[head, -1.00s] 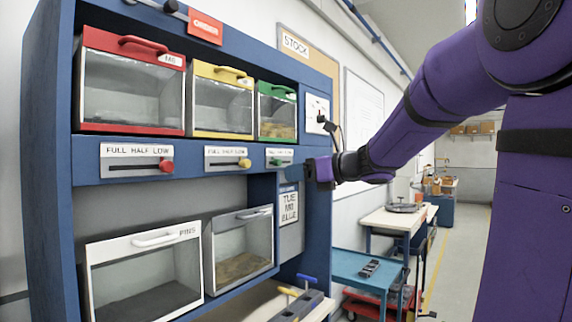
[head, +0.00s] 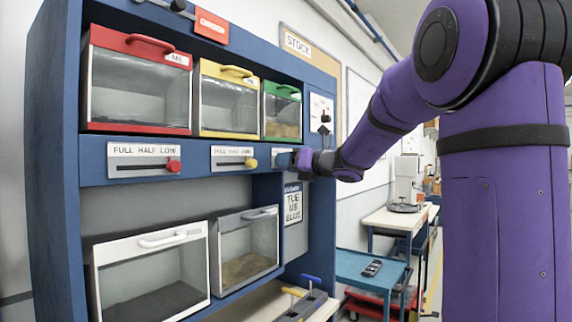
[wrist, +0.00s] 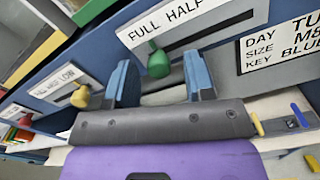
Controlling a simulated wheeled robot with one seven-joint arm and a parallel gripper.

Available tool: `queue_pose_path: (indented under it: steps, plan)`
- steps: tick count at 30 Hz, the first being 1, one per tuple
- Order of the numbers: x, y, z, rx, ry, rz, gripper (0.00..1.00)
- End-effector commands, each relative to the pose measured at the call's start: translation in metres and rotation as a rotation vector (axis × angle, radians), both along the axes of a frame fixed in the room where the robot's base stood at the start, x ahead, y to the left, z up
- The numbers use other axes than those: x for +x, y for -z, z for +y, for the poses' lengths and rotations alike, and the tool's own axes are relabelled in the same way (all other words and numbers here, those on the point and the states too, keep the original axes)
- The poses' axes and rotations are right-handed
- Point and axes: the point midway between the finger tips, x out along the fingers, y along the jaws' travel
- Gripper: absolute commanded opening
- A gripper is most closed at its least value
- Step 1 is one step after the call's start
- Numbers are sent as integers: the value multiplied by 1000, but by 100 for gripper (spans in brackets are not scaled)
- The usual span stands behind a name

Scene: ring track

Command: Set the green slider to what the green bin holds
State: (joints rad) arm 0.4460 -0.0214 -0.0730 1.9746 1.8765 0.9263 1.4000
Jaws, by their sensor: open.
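The green slider's knob (wrist: 158,62) stands out from its slot near the left, FULL end of its plate in the wrist view. My gripper (wrist: 160,82) is open, with one blue finger on each side of the knob and a gap to both. In the head view my gripper (head: 294,160) hides the green slider. The green-framed bin (head: 283,108) is above it and holds a brownish fill in its lower part, roughly up to half; the exact level is hard to tell.
Left of it are the yellow slider knob (head: 251,163) and red slider knob (head: 174,166), both at the right ends of their slots. The yellow bin (head: 228,98) and red bin (head: 138,80) sit above. A day and size card (head: 293,204) hangs below right.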

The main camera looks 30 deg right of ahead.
Motion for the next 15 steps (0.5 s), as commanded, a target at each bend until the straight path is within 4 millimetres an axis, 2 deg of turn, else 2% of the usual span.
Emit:
queue_pose_path:
  steps: [4, 12, 13, 15]
  plan:
    - [8, 0, 3, 0, -1, 1, 49]
    - [9, 0, 4, 0, 0, 0, 49]
    - [9, 0, 4, 0, 0, 0, 46]
    - [9, 0, 4, 0, 0, 0, 30]
